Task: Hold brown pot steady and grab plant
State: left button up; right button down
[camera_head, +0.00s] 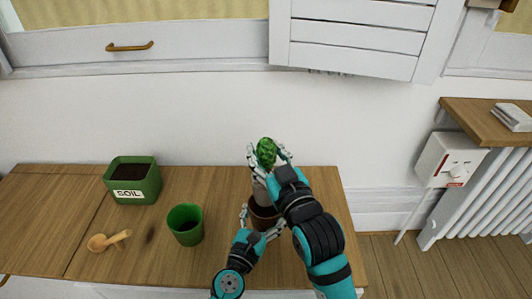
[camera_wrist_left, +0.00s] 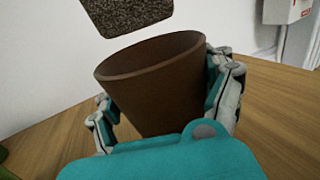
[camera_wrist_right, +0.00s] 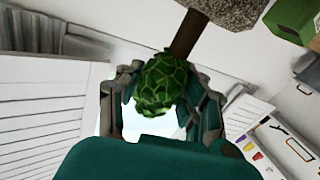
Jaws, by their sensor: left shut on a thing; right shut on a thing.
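The brown pot (camera_wrist_left: 155,85) stands on the wooden counter, with my left gripper (camera_wrist_left: 168,112) shut around its sides. In the head view the pot (camera_head: 262,216) is partly covered by my arms, and my left gripper (camera_head: 259,222) is low at its sides. The plant has a round green scaly head (camera_wrist_right: 160,82), a brown stem (camera_wrist_right: 188,34) and a speckled soil block. My right gripper (camera_wrist_right: 165,98) is shut on the green head. In the left wrist view the soil block (camera_wrist_left: 128,14) hangs above the pot's rim, apart from it. The head view shows the green top (camera_head: 266,152) between the right fingers.
A green pot (camera_head: 186,226) stands left of my arms. A green soil box (camera_head: 133,182) is at the back left, with a wooden scoop (camera_head: 109,240) in front of it. The white wall is close behind. The counter ends just right of my arms.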

pick_arm(q)
jog(key=o, duration=1.1)
pick_arm(e)
jog(key=shift+r, duration=0.1)
